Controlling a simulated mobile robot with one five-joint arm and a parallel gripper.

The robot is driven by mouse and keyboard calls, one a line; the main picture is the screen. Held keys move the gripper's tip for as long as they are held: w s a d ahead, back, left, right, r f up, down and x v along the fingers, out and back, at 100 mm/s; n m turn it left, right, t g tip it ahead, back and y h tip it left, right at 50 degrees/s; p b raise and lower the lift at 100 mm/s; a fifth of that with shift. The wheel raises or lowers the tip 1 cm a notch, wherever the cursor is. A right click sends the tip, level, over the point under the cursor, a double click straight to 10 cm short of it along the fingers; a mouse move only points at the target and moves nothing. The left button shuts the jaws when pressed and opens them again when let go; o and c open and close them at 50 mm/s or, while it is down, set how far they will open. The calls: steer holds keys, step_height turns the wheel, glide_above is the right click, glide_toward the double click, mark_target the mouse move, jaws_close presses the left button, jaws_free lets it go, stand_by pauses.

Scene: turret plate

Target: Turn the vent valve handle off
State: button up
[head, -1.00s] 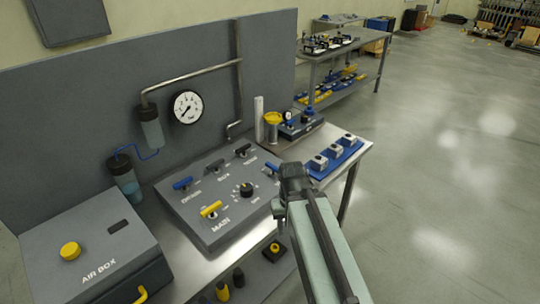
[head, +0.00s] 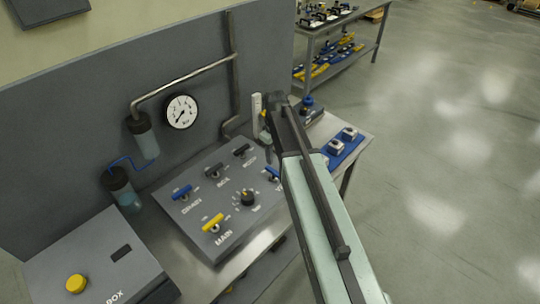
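A grey valve panel (head: 222,222) on the bench carries several T-shaped handles. A blue handle (head: 272,173) sits at its right edge, partly covered by my arm; its label is hidden, so I cannot confirm it is the vent valve. The other handles are a blue one marked DRAIN (head: 182,192), a yellow one marked MAIN (head: 213,223) and two black ones (head: 216,172) (head: 241,150) with blurred labels. A black knob (head: 247,198) is near the middle. My gripper (head: 274,103) is above and beyond the panel's right side, apart from the handles; its fingers are not clear.
A round gauge (head: 182,112) and pipes are on the grey back wall. A grey box with a yellow button (head: 76,284) stands front left. A blue tray (head: 345,153) with metal blocks lies right of my arm. Open floor is on the right.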

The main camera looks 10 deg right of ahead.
mark_target(274, 171)
steer(key=shift+s+f, duration=0.1)
steer(key=shift+s, duration=0.05)
step_height(274, 171, down, 8)
steer(key=b, duration=0.8)
steer(key=shift+r, duration=0.2)
jaws_close()
